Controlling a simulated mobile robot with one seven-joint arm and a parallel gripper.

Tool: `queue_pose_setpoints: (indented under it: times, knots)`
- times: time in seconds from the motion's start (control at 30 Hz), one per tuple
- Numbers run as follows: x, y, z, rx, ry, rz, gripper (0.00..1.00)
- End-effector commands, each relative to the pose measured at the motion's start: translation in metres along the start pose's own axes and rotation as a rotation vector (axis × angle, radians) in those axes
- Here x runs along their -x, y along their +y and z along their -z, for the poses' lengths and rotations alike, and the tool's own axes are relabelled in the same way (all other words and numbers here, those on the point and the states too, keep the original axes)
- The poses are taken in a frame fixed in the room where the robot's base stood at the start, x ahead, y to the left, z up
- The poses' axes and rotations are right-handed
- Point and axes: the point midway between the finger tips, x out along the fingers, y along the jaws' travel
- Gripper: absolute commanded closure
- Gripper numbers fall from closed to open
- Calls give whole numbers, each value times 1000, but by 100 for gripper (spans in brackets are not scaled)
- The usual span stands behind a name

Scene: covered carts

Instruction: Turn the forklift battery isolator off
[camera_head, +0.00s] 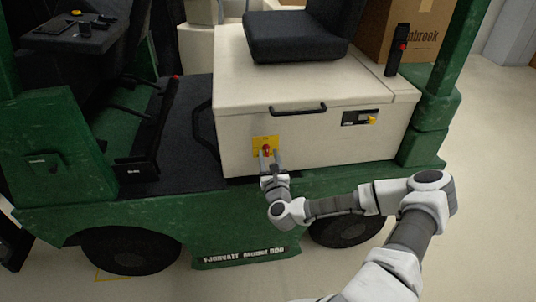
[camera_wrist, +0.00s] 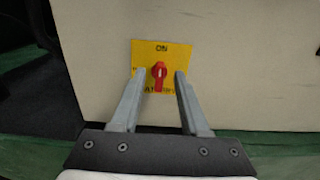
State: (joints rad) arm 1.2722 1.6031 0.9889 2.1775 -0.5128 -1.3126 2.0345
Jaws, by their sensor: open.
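The battery isolator is a red rotary handle (camera_wrist: 159,75) on a yellow plate (camera_wrist: 178,52) on the cream side panel of the green forklift (camera_head: 65,225). In the wrist view the handle stands upright, below the word ON at the top of the plate. The lower lettering is partly hidden by my fingers. My gripper (camera_wrist: 153,76) is open, with one finger on each side of the handle and a gap on both sides. In the head view my gripper (camera_head: 269,158) is right in front of the plate (camera_head: 262,141), and the red handle (camera_head: 266,150) shows between the fingers.
The cream battery cover (camera_head: 230,85) has a black grab handle (camera_head: 298,109) and a black latch panel (camera_head: 360,118) above and right of the isolator. A black seat (camera_head: 295,38) sits on top. The green sill runs below my gripper. Open floor (camera_head: 480,200) lies to the right.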

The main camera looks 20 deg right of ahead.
Motion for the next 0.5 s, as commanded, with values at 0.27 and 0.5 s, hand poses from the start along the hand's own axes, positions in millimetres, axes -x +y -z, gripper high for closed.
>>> queue_pose_setpoints:
  times: [0.27,0.5]
  knots:
    - [-17,0,0,-1,0,0,55]
    - [-17,0,-1,-1,0,0,60]
